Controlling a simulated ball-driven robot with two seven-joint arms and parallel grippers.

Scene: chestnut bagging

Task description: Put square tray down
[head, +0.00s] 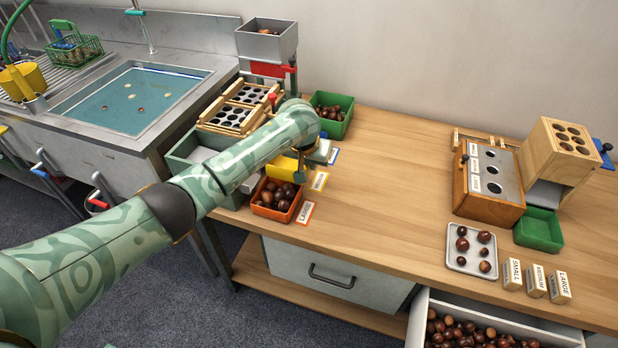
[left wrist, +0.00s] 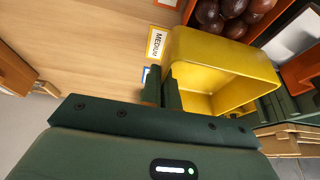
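The yellow square tray (head: 285,168) stands between the orange bin and the green boxes at the bench's left end, partly hidden by my left arm. In the left wrist view the yellow tray (left wrist: 222,72) is empty inside. My left gripper (head: 300,176) is at its right side; in the wrist view the two fingers (left wrist: 162,88) are close together, with the tray's near wall running between them. Whether the tray's base touches the bench is hidden. A pale, shallow squarish tray (head: 456,262) with several chestnuts rests on the bench at right. My right gripper is out of view.
An orange bin of chestnuts (head: 262,210) and a green bin (head: 345,123) flank the area. A MEDIUM label (head: 320,181) lies beside it. Wooden gauge blocks (head: 490,205) stand at right, and an open drawer (head: 415,315) is below. The bench middle is clear.

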